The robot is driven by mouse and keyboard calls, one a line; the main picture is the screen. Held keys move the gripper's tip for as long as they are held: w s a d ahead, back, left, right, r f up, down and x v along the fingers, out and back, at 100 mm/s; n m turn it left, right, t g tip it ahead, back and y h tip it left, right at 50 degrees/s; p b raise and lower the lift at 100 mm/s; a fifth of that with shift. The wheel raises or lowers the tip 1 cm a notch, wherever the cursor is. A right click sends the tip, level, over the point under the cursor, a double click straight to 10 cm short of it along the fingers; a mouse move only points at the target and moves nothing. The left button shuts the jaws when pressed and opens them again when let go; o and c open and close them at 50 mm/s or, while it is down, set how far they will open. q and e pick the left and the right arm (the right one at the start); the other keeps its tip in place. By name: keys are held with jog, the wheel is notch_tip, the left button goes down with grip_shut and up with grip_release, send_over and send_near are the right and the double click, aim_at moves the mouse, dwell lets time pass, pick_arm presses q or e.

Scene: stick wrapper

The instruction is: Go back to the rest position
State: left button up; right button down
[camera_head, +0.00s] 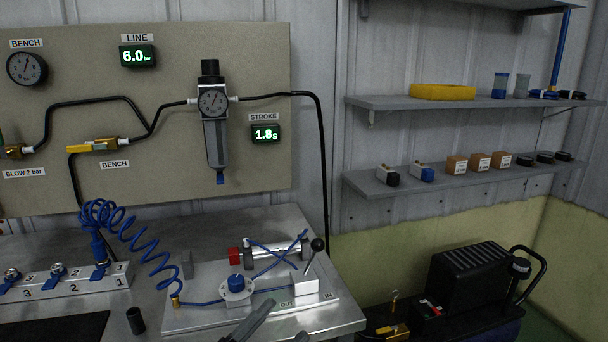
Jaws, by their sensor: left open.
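My left gripper (284,321) shows at the bottom edge, its grey fingers apart and nothing seen between them. It is in front of the white plate (205,322) on the metal bench, near the blue knob (236,283) and the "OUT" label. Most of the gripper and its arm are cut off by the frame. My right gripper is not in view.
A cylinder, blue tubes and a black-knobbed lever (317,245) stand on the plate. A coiled blue hose (147,252) hangs at left beside a numbered manifold (65,282). Shelves (380,103) and a black compressor (470,278) are at right.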

pick_arm(q)
jog(key=s+a+f+n+y+p, duration=0.1)
jog(key=s+a+f+n+y, duration=0.1)
jog(key=a+f+n+y, duration=0.5)
jog(key=s+a+f+n+y+p, duration=0.1)
jog(key=s+a+f+n+y, duration=0.15)
jog(key=f+n+y, duration=0.45)
jog(key=s+a+f+n+g, duration=0.1)
jog(key=s+a+f+g, duration=0.1)
jog(key=s+f, duration=0.3)
jog(key=s+a+f+n+g+y+p, duration=0.1)
jog(key=s+a+f+n+g, duration=0.1)
jog(key=s+f, duration=0.4)
jog(key=a+g, duration=0.1)
jog(key=a, duration=0.1)
jog(key=shift+a+f, duration=0.2)
jog(key=shift+a, duration=0.2)
